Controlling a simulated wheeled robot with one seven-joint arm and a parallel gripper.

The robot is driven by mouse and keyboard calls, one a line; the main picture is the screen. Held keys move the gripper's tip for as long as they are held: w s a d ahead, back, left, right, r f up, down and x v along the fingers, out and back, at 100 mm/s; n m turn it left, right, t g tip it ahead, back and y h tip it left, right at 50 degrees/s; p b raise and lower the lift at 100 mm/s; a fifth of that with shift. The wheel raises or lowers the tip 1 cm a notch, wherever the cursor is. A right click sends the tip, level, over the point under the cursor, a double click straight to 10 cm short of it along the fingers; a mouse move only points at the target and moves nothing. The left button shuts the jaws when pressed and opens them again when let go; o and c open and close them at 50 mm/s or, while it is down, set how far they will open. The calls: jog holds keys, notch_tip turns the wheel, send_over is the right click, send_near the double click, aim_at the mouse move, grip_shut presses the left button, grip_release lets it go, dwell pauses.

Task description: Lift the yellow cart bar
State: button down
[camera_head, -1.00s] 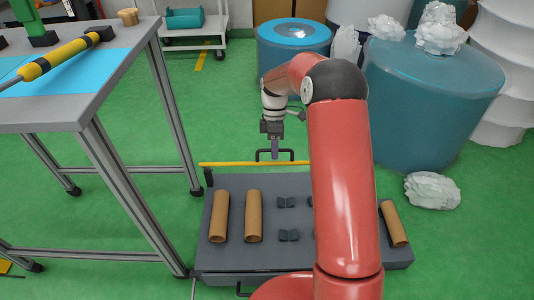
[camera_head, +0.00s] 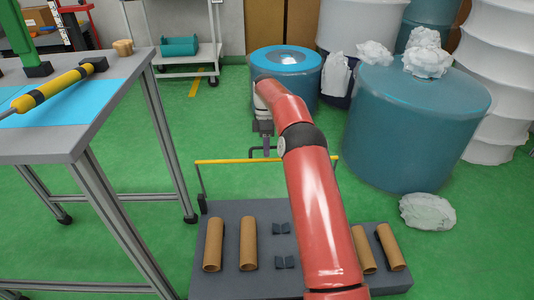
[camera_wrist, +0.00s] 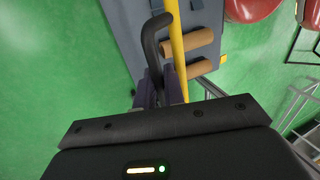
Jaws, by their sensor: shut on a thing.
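The yellow cart bar (camera_head: 222,161) runs across the far end of the grey cart (camera_head: 231,208), raised above the deck on thin dark uprights. A black bent handle (camera_head: 252,151) is joined at its middle. My gripper (camera_head: 266,150) is at that handle, partly hidden by my red arm. In the wrist view the bar (camera_wrist: 177,45) runs down the picture beside the black handle (camera_wrist: 152,42), and my gripper's fingers (camera_wrist: 152,90) are shut on the handle. The right part of the bar is partly hidden by my arm in the head view.
Several brown tubes (camera_head: 248,243) and small dark holders (camera_head: 282,228) are on the cart. A grey table (camera_head: 75,140) stands at the left. Blue drums (camera_head: 410,130) stand behind and right. A white crumpled bag (camera_head: 427,212) lies on the green floor.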

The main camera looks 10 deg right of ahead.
jog(key=shift+w+d+f, duration=0.1)
jog(key=shift+w+f, duration=0.1)
jog(key=shift+w, duration=0.25)
jog(key=shift+w+f, duration=0.15)
jog(key=shift+w, duration=0.3)
jog(key=c, duration=1.7)
grip_release()
jog(key=shift+o, duration=1)
jog(key=shift+r, duration=0.1)
jog(key=shift+s+r, duration=0.1)
jog(key=shift+r, duration=0.05)
